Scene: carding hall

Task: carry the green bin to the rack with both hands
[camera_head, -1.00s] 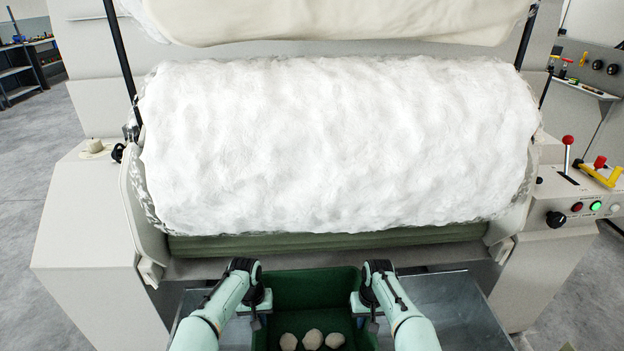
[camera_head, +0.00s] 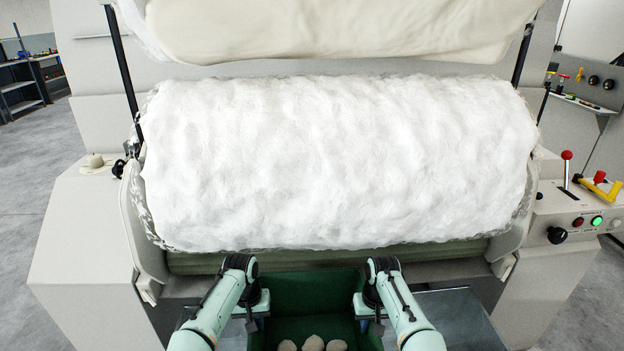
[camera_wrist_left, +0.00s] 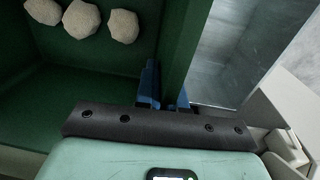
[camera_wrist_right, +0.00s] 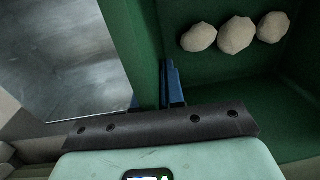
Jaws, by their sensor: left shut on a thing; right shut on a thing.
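The green bin (camera_head: 308,297) is at the bottom middle of the head view, in front of the carding machine. Three pale, stone-like lumps (camera_head: 312,344) lie in it. My left gripper (camera_wrist_left: 166,95) is shut on the bin's side wall, with one blue finger inside and one outside. My right gripper (camera_wrist_right: 153,95) is shut on the opposite wall in the same way. In the head view my grippers sit at the bin's left and right sides. The bin's near end is cut off by the frame.
The carding machine with its large white fibre roll (camera_head: 340,165) fills the space ahead. A grey metal surface (camera_head: 455,318) shows beside and below the bin. A control panel with a red-knobbed lever (camera_head: 566,156) is at right. Clear floor (camera_head: 40,160) lies at left.

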